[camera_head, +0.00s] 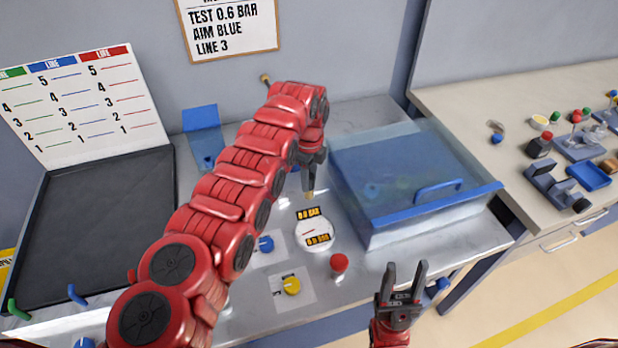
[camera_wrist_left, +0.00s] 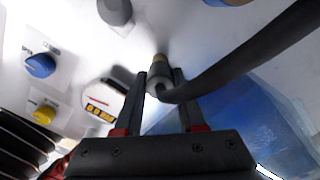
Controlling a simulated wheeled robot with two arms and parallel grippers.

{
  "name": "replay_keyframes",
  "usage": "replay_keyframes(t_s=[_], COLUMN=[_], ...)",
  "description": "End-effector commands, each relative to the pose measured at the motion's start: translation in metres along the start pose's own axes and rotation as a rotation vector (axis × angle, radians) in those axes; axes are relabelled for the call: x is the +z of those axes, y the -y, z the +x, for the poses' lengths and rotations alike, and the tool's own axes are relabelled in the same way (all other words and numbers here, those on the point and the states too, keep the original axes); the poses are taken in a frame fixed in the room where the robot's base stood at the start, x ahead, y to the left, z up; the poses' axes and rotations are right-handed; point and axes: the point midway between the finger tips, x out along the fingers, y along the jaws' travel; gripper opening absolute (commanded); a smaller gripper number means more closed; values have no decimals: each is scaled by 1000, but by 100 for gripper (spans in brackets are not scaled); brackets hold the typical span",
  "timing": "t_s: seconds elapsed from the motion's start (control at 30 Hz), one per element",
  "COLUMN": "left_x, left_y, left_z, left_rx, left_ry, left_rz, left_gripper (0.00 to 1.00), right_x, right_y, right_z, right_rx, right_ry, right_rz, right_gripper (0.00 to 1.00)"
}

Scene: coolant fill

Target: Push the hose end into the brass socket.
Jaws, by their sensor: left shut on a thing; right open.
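My left gripper (camera_head: 309,178) is shut on the hose end, which also shows between the fingers in the left wrist view (camera_wrist_left: 158,84). The hose end's brass-coloured tip (camera_head: 309,195) points down over the bench, and it is above the gauge in the head view. The black hose (camera_wrist_left: 240,48) runs off to the upper right in the wrist view. A small brass fitting (camera_head: 265,78) is on the back wall, partly behind my arm; I cannot tell whether it is the socket. My right gripper (camera_head: 407,268) is open and empty in front of the bench.
A gauge (camera_head: 313,230), blue knob (camera_head: 264,243), yellow knob (camera_head: 291,285) and red knob (camera_head: 339,262) are on the bench. A clear blue-lidded box (camera_head: 385,215) stands right of my left gripper. A black panel (camera_head: 95,235) lies left. A side counter (camera_head: 480,100) holds several small parts.

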Motion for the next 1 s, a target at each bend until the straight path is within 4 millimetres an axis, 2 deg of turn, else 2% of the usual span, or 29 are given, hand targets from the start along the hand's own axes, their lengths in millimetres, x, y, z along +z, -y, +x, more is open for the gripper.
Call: replay_keyframes(t_s=[0.23,0.27,0.43,0.77,0.87,1.0], left_x=[0,0,0,0,0,0], left_y=[0,0,0,0,1,2], left_z=[7,6,5,4,-5,-33], left_rx=[0,0,0,-1,-2,-8], left_ry=[0,0,0,0,0,3], left_rz=[0,0,0,0,0,2], left_gripper=[3,44,74,74,74,74], right_x=[1,1,1,1,2,3], right_y=[0,0,0,0,0,1], right_z=[-7,-6,-6,-6,-10,-18], right_rx=[0,0,0,0,0,0], right_ry=[0,0,0,0,0,0], right_rz=[0,0,0,0,0,0], right_gripper=[50,50,50,50,50,50])
